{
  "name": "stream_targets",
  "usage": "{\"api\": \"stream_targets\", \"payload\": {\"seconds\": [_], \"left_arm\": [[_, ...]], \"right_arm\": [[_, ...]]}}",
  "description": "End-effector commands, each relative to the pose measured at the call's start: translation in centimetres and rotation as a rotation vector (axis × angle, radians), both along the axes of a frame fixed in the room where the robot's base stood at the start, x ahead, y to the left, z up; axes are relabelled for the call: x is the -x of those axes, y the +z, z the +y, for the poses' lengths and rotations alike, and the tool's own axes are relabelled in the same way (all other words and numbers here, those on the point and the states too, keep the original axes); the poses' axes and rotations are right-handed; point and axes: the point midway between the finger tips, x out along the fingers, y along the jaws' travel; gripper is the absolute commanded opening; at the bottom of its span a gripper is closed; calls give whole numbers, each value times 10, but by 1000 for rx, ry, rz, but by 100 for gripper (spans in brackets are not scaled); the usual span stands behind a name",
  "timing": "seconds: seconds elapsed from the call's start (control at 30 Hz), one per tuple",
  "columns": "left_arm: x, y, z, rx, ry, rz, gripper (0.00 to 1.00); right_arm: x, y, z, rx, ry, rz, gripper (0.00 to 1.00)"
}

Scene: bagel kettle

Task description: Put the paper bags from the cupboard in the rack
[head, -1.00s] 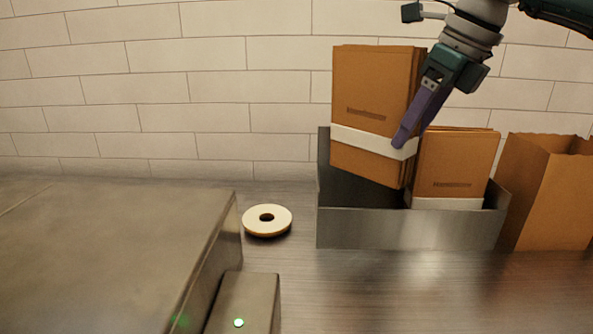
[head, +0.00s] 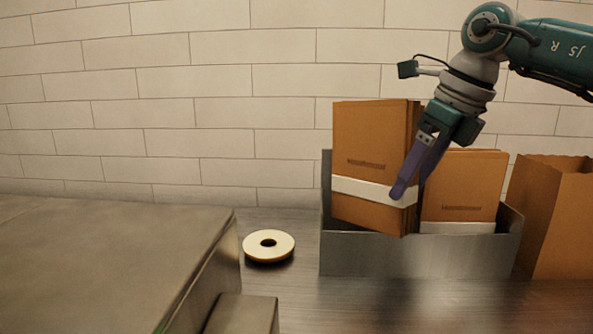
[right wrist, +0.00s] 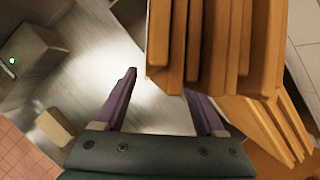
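A bundle of brown paper bags with a white band (head: 365,135) stands slightly tilted in the left part of the grey metal rack (head: 400,258). Its lower right corner is about level with the front rim; I cannot tell if it rests on the floor. A second banded bundle (head: 462,180) stands at its right in the rack. My right gripper (head: 408,188) is at the near bundle's right edge, one finger before its face. In the right wrist view, the fingers (right wrist: 160,88) are apart, with a gap between the left finger and the bags (right wrist: 215,45). My left gripper is not in view.
An open brown paper bag (head: 555,220) stands right of the rack. A cream ring (head: 269,246) lies on the metal counter left of the rack. A large metal box (head: 100,255) fills the lower left. A tiled wall is behind. The counter before the rack is clear.

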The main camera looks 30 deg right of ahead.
Motion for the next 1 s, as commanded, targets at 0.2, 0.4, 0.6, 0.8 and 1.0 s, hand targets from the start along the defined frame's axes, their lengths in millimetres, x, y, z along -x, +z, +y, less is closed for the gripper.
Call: {"api": "stream_targets", "payload": {"seconds": [0.2,0.4,0.6,0.8,1.0], "left_arm": [[0,0,0,0,0,-1,50],[0,3,-1,3,2,-2,50],[-1,2,-2,9,7,-2,50],[-1,3,-3,10,7,-2,50],[-1,4,-3,10,7,-2,50]], "right_arm": [[0,0,0,-1,0,0,86],[0,4,0,-1,1,-1,86],[9,31,-3,3,0,-5,86],[26,75,-7,3,-1,-7,86],[40,106,-10,0,0,-3,86]]}}
